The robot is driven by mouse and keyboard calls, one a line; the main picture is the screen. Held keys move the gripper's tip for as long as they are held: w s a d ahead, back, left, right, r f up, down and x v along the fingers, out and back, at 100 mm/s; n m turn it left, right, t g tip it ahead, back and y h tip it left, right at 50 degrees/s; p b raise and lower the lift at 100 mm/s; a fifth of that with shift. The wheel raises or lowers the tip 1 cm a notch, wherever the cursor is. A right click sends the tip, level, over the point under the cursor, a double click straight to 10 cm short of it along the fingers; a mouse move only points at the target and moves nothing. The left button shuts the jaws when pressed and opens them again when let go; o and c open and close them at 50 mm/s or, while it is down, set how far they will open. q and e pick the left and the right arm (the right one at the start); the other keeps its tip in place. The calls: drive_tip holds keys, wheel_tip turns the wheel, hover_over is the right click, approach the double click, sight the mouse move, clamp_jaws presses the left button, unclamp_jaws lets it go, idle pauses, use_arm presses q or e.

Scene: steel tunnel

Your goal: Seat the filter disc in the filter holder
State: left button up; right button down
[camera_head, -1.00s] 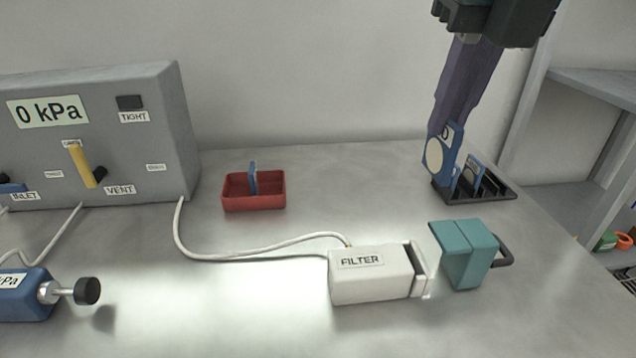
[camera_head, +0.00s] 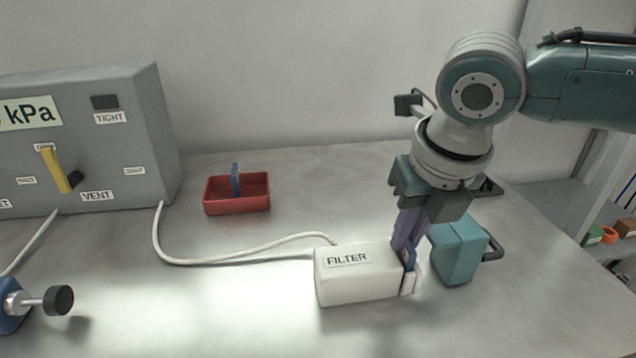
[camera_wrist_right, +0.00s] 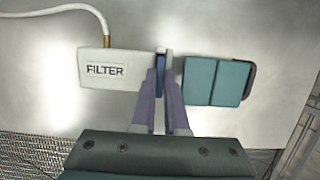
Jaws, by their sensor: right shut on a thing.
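The white filter holder (camera_head: 355,276), labelled FILTER, lies on the bench with a slot near its right end; it also shows in the right wrist view (camera_wrist_right: 108,82). My right gripper (camera_head: 404,246) points down over the slot and is shut on a blue-framed filter disc (camera_head: 409,259). The disc stands upright at the slot, its lower part hidden by the holder. In the right wrist view the disc (camera_wrist_right: 161,64) shows between the fingertips, at the holder's right end. How deep it sits cannot be told. My left gripper is out of view.
A teal block with a dark handle (camera_head: 455,252) stands just right of the holder. A red tray (camera_head: 238,203) holds another blue disc. A hose runs from the holder toward the grey gauge panel (camera_head: 100,140).

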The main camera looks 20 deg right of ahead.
drive_tip(key=shift+f, duration=0.15)
drive_tip(key=c, duration=1.2)
unclamp_jaws()
